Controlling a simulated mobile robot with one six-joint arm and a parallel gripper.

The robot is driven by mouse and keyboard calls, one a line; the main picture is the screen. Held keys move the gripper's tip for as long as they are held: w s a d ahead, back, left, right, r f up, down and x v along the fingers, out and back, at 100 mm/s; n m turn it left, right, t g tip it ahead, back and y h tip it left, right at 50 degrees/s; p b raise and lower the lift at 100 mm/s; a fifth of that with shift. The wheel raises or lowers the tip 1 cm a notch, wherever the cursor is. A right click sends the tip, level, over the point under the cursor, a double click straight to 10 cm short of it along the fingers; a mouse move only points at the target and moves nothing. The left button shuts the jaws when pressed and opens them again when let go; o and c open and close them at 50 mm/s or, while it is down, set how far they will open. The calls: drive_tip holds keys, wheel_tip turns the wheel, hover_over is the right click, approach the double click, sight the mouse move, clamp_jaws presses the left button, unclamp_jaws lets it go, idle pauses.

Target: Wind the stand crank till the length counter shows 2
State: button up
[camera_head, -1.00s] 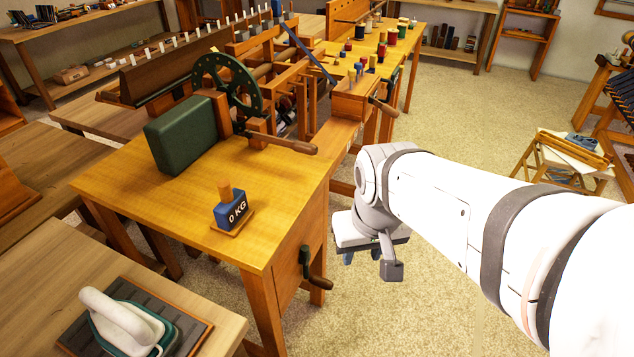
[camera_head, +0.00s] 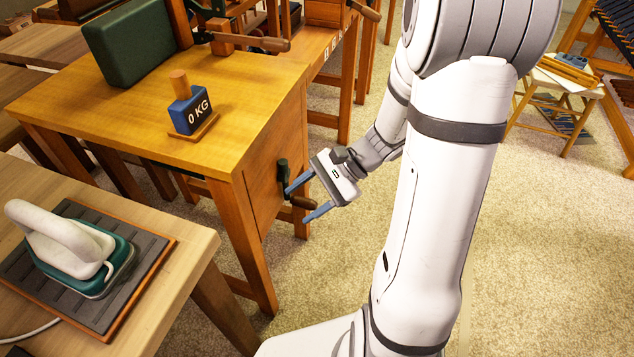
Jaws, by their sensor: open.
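The crank (camera_head: 282,178) is on the right side of the wooden stand (camera_head: 262,160). It has a dark green arm and a brown wooden handle (camera_head: 303,202) at its lower end. My gripper (camera_head: 297,206) is open, with its two blue fingers pointing left at the crank. The handle shows between the fingers in the picture; I cannot tell whether they touch it. White characters (camera_head: 334,44) stand on the loom's wooden side at the top; they are too small to read for sure, so I cannot tell whether they are the length counter.
An iron (camera_head: 72,245) rests on a dark pad on the front-left table (camera_head: 180,262). A small chair (camera_head: 555,88) stands at right. The floor between is clear.

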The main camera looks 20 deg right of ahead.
drive_tip(key=w+d+f+m+t+y+b, duration=0.25)
drive_tip(key=w+f+m+b, duration=0.2)
drive_tip(key=f, duration=0.45)
drive_tip(key=m+t+b, duration=0.3)
drive_tip(key=m+t, duration=0.4)
drive_tip(key=m, duration=0.1)
approach(304, 202)
drive_tip(key=shift+w+a+f+h, duration=0.15)
drive_tip(key=shift+w+a+f, duration=0.2)
drive_tip(key=shift+w+a, duration=0.15)
drive_tip(key=shift+w+a+f+h, duration=0.1)
drive_tip(key=shift+w+a+f, duration=0.2)
drive_tip(key=shift+w+a, duration=0.25)
drive_tip(key=shift+b+x, duration=0.95)
drive_tip(key=shift+x, duration=2.85)
drive_tip(key=shift+w, duration=0.1)
